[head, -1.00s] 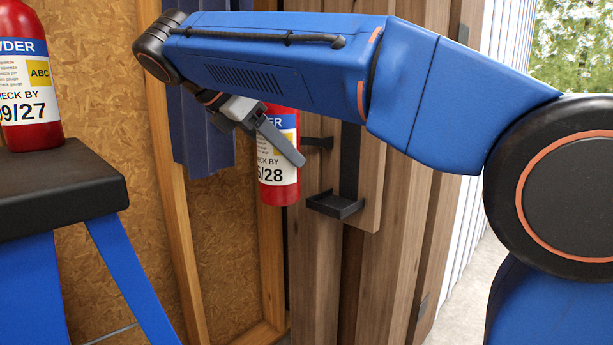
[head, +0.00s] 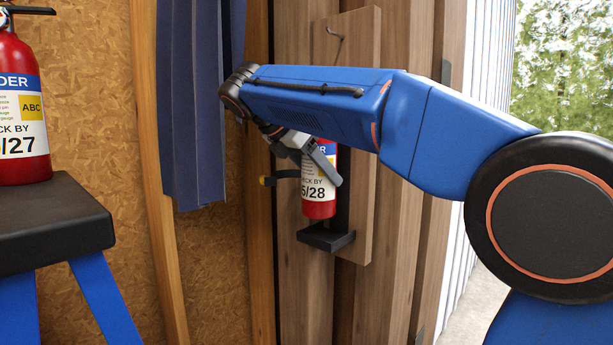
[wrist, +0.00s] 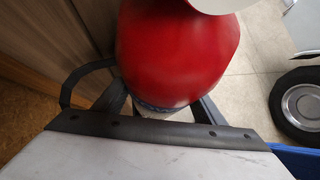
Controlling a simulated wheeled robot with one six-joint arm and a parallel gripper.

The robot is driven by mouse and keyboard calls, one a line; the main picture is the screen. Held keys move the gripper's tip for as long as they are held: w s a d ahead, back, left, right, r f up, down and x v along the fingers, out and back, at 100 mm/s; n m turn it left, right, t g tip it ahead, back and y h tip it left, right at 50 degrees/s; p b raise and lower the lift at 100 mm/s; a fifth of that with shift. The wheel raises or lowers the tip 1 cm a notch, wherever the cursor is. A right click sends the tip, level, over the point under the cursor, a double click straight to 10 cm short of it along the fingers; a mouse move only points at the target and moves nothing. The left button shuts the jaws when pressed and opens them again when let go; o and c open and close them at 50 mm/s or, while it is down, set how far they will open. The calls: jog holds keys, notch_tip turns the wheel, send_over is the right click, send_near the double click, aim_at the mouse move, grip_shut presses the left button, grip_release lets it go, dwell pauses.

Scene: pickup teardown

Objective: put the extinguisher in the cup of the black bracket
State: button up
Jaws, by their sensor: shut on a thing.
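The red extinguisher (head: 318,201), its label ending in "/28", hangs upright in my gripper (head: 326,166), which is shut on it. The black bracket's cup (head: 328,238) is a shallow shelf at the lower end of a wooden board on the post. My arm and gripper hide the extinguisher's top and much of the bracket. In the wrist view the red body (wrist: 178,50) fills the upper middle, between the dark fingers.
Another red extinguisher (head: 18,110), labelled "/27", stands on a black-topped blue stool (head: 60,215) at left. A blue curtain (head: 195,110) hangs left of the post. A tyre (wrist: 300,105) shows at right in the wrist view.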

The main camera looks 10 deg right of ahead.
jog(key=shift+w+d+f, duration=0.25)
jog(key=shift+w+d, duration=0.15)
jog(key=shift+d, duration=0.25)
jog(key=shift+w+d+f, duration=0.2)
jog(key=shift+w+d, duration=0.2)
jog(key=shift+d, duration=0.2)
jog(key=shift+f, duration=2.7)
jog(key=shift+w+d+f, duration=0.1)
jog(key=shift+w+f, duration=0.05)
jog(key=shift+f, duration=0.1)
jog(key=o, duration=2.1)
jog(key=shift+f, duration=0.2)
jog(key=shift+r, duration=0.1)
